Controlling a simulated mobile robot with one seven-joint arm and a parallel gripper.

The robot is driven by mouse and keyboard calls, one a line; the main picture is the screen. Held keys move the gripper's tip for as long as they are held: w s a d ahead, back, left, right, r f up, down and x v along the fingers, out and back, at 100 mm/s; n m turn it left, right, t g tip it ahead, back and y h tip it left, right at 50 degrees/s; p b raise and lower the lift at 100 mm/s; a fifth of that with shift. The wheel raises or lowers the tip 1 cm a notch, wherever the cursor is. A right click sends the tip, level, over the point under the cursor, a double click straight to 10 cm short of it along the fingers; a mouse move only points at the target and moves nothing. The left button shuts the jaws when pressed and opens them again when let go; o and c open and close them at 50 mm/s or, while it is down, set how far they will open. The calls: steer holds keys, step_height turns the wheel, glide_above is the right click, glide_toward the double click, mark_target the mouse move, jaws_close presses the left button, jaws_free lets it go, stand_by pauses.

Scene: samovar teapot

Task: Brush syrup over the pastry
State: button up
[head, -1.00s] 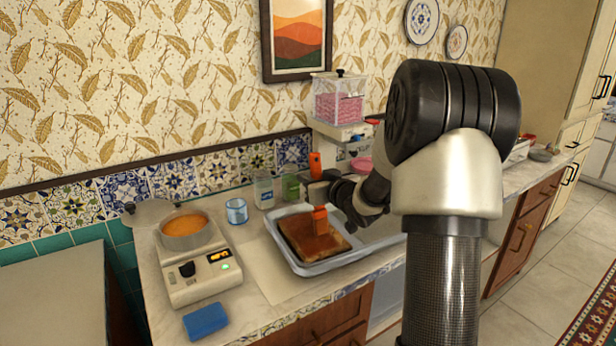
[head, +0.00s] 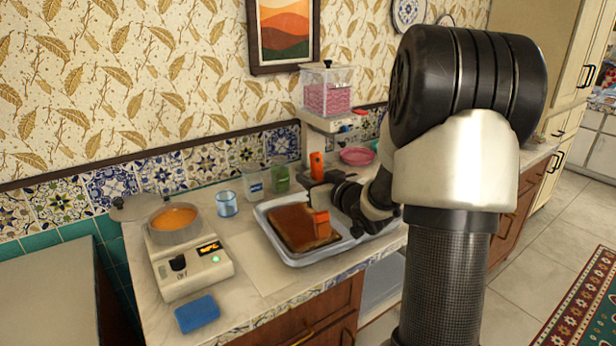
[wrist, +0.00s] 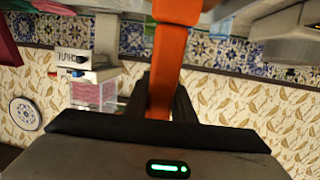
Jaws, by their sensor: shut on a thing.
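The pastry (head: 290,226) is a flat brown slab lying in a pale grey-blue tray (head: 305,262) on the counter. My gripper (head: 325,178) is shut on the orange brush (head: 317,164), whose handle stands up above the jaws. The orange brush head (head: 321,224) is over the right part of the pastry; I cannot tell for certain whether it touches. In the wrist view the handle (wrist: 170,60) runs between the dark fingers (wrist: 160,100); the pastry is out of view there. Orange syrup (head: 172,218) fills a pot (head: 176,236) on a cream hot plate (head: 190,270).
A blue sponge (head: 197,314) lies at the front. A blue glass (head: 227,204), a clear jar (head: 253,184) and a green container (head: 279,178) stand behind the tray. A dispenser with pink contents (head: 328,98) stands at the back. Bare counter lies left of the tray.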

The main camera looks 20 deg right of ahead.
steer(key=shift+w+d+p, duration=0.2)
steer(key=shift+w, duration=1.85)
steer(key=shift+w+d+p, duration=0.15)
steer(key=shift+w+p, duration=0.05)
steer(key=shift+w, duration=1.8)
jaws_close()
steer(key=shift+w+d+r+p+x, duration=0.35)
steer(key=shift+r+p+x, duration=0.75)
steer(key=shift+x, duration=3.55)
steer(key=d+f+v, duration=0.1)
steer(key=f+v, duration=0.2)
steer(key=v, duration=1.1)
steer(key=shift+s+f+b, duration=0.2)
steer(key=shift+s+b, duration=0.2)
steer(key=shift+b, duration=0.05)
steer(key=shift+f+v, duration=0.15)
steer(key=shift+v, duration=0.7)
steer(key=shift+f+v, duration=0.1)
steer(key=shift+v, duration=0.75)
steer(key=r+p+x, duration=0.1)
steer(key=r+x, duration=0.2)
steer(key=x, duration=1.4)
steer(key=shift+w+r, duration=0.25)
steer(key=shift+w, duration=0.25)
